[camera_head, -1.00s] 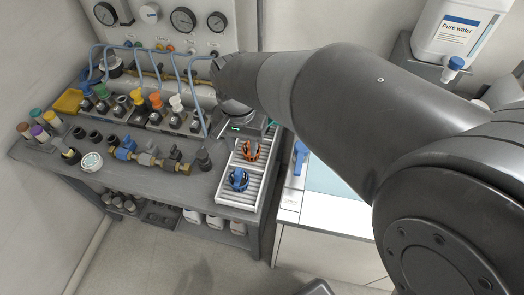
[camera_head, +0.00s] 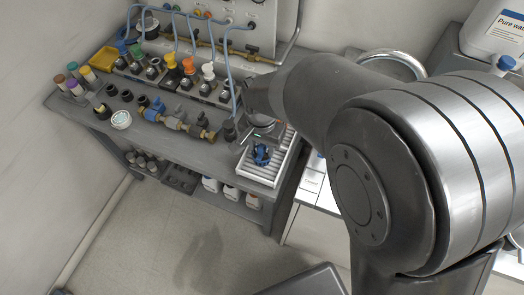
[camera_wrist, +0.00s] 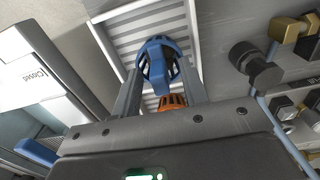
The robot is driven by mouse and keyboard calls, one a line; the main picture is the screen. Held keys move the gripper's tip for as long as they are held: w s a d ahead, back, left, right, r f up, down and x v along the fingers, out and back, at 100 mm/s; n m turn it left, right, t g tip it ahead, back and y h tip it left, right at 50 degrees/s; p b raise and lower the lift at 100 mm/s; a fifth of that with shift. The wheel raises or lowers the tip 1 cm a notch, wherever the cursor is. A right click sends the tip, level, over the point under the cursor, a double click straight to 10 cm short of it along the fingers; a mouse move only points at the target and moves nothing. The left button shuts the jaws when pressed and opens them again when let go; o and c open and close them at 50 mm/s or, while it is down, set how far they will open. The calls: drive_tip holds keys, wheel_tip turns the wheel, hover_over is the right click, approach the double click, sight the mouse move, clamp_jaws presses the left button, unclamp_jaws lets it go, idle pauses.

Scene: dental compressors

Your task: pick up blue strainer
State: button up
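The blue strainer (camera_head: 261,155) sits on a white ribbed tray (camera_head: 284,157) at the right end of the grey workbench. In the wrist view the blue strainer (camera_wrist: 157,58) shows in the gap between my two fingers, near their tips. My gripper (camera_wrist: 159,70) is open, with one finger on each side of it in the picture. I cannot tell whether either finger touches it. In the head view my wrist is just behind the strainer, and the fingers are hard to make out.
An orange strainer (camera_wrist: 173,101) lies on the tray closer to my palm, partly hidden by the gripper. Brass and blue valve fittings (camera_head: 173,121) stand left of the tray. A dark fitting (camera_wrist: 256,66) is right of it. A white counter (camera_head: 318,222) stands to the right.

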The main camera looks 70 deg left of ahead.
drive_tip(key=shift+c, duration=0.4)
clamp_jaws()
